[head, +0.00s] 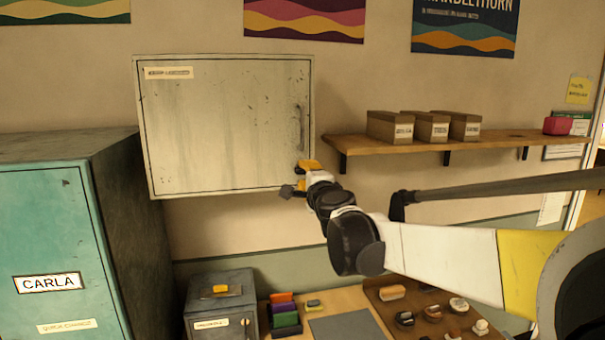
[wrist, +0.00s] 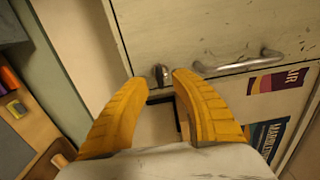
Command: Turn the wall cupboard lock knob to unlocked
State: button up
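The wall cupboard (head: 225,120) is a pale, worn box with its door shut, and its door also shows in the wrist view (wrist: 180,35). Its metal bar handle (head: 299,127) is near the right edge; it also shows in the wrist view (wrist: 240,65). The small dark lock knob (wrist: 161,73) is on the door near its edge, and its exact setting is too small to tell. In the head view my gripper hides the knob. My gripper (head: 300,179) is at the cupboard's lower right corner. In the wrist view its yellow fingers (wrist: 153,100) are apart, with the knob showing between their tips.
A wooden shelf (head: 480,146) with several small boxes and a red item is to the right. A teal locker (head: 45,240) stands at the left. Below are a grey box (head: 216,305) and a desk with small items. The wall below the cupboard is clear.

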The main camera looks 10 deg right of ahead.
jog(key=s, duration=1)
jog(key=shift+w, duration=0.1)
jog(key=s+a+f+n+g+y+b, duration=0.2)
jog(key=s+a+f+n+g+b, duration=0.15)
jog(key=s+f+n+b, duration=0.55)
jog(key=s+a+f+n+g+y+b, duration=0.25)
jog(key=s+a+f+b, duration=0.2)
jog(key=f, duration=0.95)
jog(key=s+d+f+n+g+h+b, duration=0.2)
jog(key=s+d+f+n+b, duration=0.1)
jog(key=s+f, duration=0.5)
jog(key=s+d+f+n+g+h+b, duration=0.2)
jog(key=s+f, duration=0.6)
jog(key=f, duration=0.7)
jog(key=d+n+g+b, duration=0.1)
jog(key=d+b, duration=0.1)
jog(key=b, duration=0.1)
jog(key=shift+s+d+n, duration=0.35)
jog(key=shift+d, duration=0.05)
jog(key=shift+o, duration=0.3)
jog(key=shift+r+h, duration=0.15)
jog(key=shift+h, duration=0.1)
